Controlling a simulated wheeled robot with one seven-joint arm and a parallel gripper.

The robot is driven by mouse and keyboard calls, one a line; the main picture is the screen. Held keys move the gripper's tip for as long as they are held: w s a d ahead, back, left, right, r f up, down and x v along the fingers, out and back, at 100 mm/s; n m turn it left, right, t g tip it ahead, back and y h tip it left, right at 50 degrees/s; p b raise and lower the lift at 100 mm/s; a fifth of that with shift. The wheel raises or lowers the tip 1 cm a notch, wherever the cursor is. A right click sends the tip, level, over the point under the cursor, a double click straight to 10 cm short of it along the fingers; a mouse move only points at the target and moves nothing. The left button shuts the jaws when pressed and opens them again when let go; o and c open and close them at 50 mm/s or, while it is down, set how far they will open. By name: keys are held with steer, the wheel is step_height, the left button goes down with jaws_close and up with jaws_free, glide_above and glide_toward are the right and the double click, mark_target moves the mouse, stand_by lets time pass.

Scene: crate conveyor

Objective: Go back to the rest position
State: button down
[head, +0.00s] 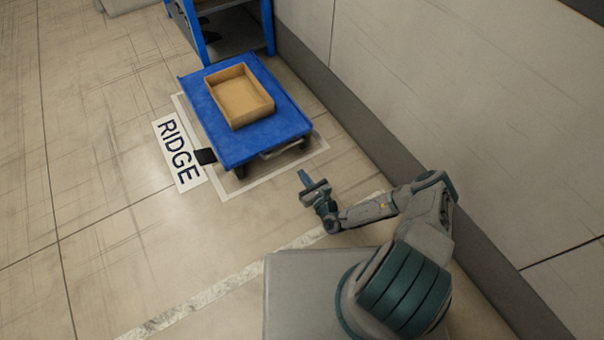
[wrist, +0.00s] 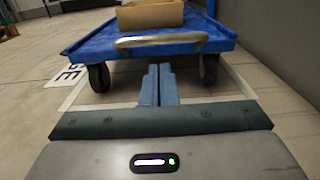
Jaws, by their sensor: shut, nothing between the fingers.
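My gripper (head: 303,178) is at the end of my arm, in front of the near edge of the blue cart and apart from it. In the wrist view the two blue-grey fingers of my gripper (wrist: 159,80) are together, with nothing between them. They point toward the cart's handle side.
A blue cart (head: 200,103) stands in a white floor outline, with an open, empty-looking cardboard box (head: 266,112) on top. A floor sign reading RIDGE (head: 178,153) lies to its left. A blue-framed shelf (head: 269,25) stands behind. A wall (head: 420,70) runs along the right. The left floor is clear.

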stand_by(0.3)
steer(key=s+r+n+g+y+p, duration=0.2)
steer(key=r+n+g+p, duration=0.4)
steer(key=r, duration=0.8)
steer(key=s+a+r+n+g+y+p, duration=0.15)
steer(key=r+n+g+p, duration=0.3)
steer(key=r+n, duration=0.65)
steer(key=s+r+n+g+y+p, duration=0.15)
steer(key=r+n+g+p, duration=0.35)
steer(key=r, duration=1.1)
steer(key=s+d+r+n+h+p, duration=0.2)
steer(key=s+d+r+h+p, duration=0.2)
steer(key=r, duration=1)
steer(key=s+d+r+n+t+h+p, duration=0.1)
steer(key=s+d+r+n+h+p, duration=0.2)
steer(key=r, duration=1.2)
steer(key=s+d+r+n+t+h+p, duration=0.1)
steer(key=s+d+r+n+h+p, duration=0.2)
steer(key=s+d+r+h+p, duration=0.3)
steer(key=s+r+p, duration=0.5)
steer(key=r, duration=0.4)
steer(key=shift+s+d+r+h, duration=0.25)
steer(key=shift+s+d+h, duration=0.1)
steer(key=shift+s+h, duration=0.05)
steer(key=shift+a+t, duration=0.1)
steer(key=shift+t, duration=0.15)
